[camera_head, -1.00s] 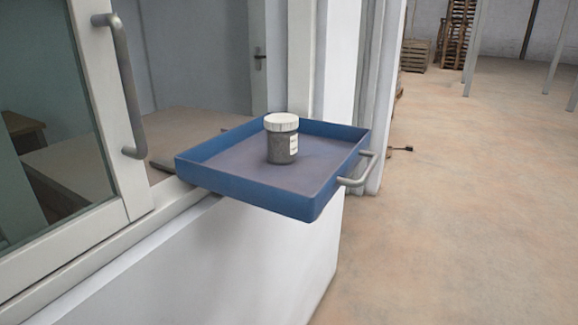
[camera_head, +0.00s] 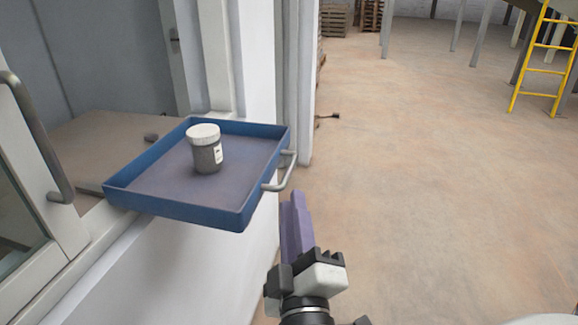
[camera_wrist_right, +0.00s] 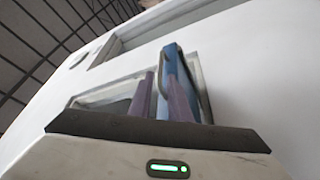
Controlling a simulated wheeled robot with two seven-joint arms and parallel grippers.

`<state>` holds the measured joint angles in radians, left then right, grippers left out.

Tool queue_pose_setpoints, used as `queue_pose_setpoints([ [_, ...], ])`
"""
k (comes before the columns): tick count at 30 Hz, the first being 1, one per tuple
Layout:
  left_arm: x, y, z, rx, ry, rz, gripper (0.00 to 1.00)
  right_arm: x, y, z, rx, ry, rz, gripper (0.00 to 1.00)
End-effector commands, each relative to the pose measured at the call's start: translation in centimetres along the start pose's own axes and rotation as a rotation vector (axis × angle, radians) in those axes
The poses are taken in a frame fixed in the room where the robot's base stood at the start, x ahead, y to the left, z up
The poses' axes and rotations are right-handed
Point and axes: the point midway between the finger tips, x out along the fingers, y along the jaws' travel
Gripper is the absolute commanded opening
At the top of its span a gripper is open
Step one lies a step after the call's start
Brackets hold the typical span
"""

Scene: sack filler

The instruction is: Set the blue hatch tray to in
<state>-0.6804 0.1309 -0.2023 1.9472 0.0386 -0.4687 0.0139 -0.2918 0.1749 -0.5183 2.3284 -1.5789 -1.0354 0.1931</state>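The blue hatch tray (camera_head: 180,208) sticks out of the hatch opening over the floor side in the head view. A lidded jar with a white cap (camera_head: 205,148) stands upright in it. The tray's grey bar handle (camera_head: 281,178) is on its outer right side. My right gripper (camera_head: 295,208), with purple fingers, is just below and right of the handle, apart from it. In the right wrist view its fingers (camera_wrist_right: 162,95) stand apart with nothing gripped, and the tray's blue side (camera_wrist_right: 172,62) shows beyond them. My left gripper is not in view.
A sliding window frame with a grey handle (camera_head: 40,145) is left of the tray. The white wall (camera_head: 215,265) lies below it. Open floor (camera_head: 430,180) is to the right, with a yellow ladder (camera_head: 540,62) and pallets (camera_head: 335,20) far back.

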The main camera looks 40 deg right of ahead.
Motion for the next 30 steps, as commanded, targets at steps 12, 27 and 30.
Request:
queue_pose_setpoints([
  [12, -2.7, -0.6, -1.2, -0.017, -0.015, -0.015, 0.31, 7.5, 0.3, -0.2, -0.004, 0.0, -0.001, 0.17],
  [27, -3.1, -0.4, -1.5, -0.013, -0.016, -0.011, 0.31, 9.2, -0.1, 0.1, -0.001, -0.002, -0.003, 0.17],
  [30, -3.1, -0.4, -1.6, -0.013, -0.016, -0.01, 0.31, 9.2, -0.1, 0.1, -0.001, -0.002, -0.004, 0.0],
])
